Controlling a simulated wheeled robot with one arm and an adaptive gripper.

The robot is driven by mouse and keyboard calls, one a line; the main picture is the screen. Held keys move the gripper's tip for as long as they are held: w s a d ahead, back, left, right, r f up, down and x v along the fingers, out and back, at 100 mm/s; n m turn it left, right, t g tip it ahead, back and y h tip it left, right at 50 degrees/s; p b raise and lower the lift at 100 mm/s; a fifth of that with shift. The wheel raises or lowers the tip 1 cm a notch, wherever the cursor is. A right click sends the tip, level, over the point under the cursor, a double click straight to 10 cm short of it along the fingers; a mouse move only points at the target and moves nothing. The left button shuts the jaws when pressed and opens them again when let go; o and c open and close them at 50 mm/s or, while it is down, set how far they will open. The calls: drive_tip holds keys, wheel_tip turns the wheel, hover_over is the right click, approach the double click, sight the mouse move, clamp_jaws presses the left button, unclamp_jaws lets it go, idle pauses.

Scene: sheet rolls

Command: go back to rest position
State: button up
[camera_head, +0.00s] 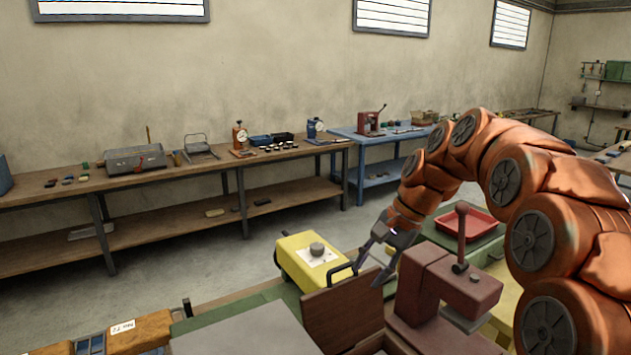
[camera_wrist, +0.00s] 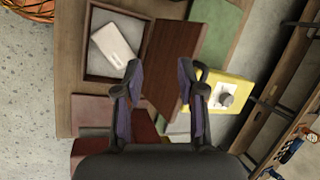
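My orange arm arches in from the right of the head view. My gripper (camera_head: 378,255) hangs above the workbench, between a yellow device and a dark red press. In the wrist view my gripper (camera_wrist: 160,80) has its two purple-padded fingers well apart, with nothing between them. Below it a wooden box (camera_wrist: 92,70) stands with its brown lid (camera_wrist: 172,55) open. A whitish block-like item (camera_wrist: 113,45) lies inside the box. In the head view the raised lid (camera_head: 345,310) shows, and the box's inside is mostly hidden.
The yellow device (camera_head: 315,258) and the dark red press (camera_head: 445,290) stand close to my gripper. A red tray (camera_head: 467,224) lies behind the press. A long wooden bench (camera_head: 160,175) with several tools runs along the wall. Grey floor lies between the benches.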

drive_tip(key=s+d+f+n+h, duration=0.1)
drive_tip(key=s+f, duration=0.3)
drive_tip(key=s, duration=0.7)
drive_tip(key=s+d+f+n+g+h, duration=0.1)
drive_tip(key=s+d+f+n+h, duration=0.1)
drive_tip(key=s, duration=1)
drive_tip(key=s+d+f+n+g+h, duration=0.1)
drive_tip(key=s+d+f+n, duration=0.3)
drive_tip(key=s, duration=0.8)
wheel_tip(320, 180, down, 3)
drive_tip(key=shift+r+h, duration=0.15)
drive_tip(key=shift+h, duration=0.35)
